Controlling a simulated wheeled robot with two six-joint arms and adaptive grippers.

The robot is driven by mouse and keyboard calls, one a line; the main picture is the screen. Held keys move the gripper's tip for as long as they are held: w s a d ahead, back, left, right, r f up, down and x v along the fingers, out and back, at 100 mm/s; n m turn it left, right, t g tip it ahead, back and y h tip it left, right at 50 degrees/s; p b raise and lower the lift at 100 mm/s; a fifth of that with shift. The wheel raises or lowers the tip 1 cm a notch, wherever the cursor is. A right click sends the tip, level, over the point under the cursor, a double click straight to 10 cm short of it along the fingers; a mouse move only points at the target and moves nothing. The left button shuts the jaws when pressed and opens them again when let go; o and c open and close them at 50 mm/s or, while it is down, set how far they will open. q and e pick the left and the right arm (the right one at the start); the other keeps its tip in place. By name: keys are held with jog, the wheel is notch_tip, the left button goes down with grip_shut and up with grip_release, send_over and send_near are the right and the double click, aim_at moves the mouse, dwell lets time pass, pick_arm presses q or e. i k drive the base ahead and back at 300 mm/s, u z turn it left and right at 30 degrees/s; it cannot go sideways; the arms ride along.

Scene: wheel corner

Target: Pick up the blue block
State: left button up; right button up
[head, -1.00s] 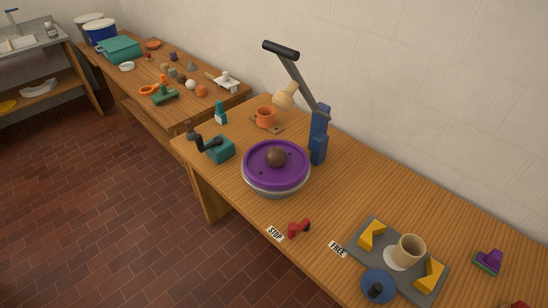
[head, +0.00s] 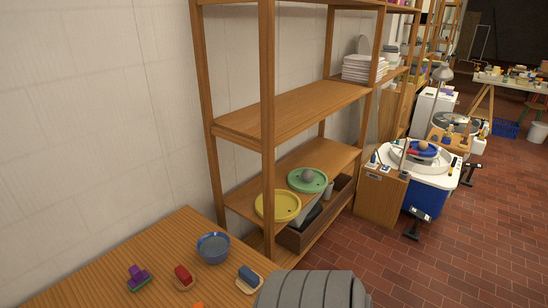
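A blue block (head: 249,272) sits on a pale wooden base near the front right corner of the wooden table, at the bottom of the head view. A red block (head: 183,276) on a similar base lies to its left. Neither of my grippers is in view, so their state does not show.
A speckled blue bowl (head: 213,248) stands behind the blocks, and a purple block (head: 138,276) on a green base lies further left. A grey ribbed form (head: 313,289) rises right of the blue block. A wooden shelf unit (head: 267,130) stands behind. Open brick floor (head: 440,260) lies to the right.

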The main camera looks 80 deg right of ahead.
aim_at(248, 282)
jog(key=z, duration=4.25)
jog(key=i, duration=2.3)
jog(key=u, duration=2.85)
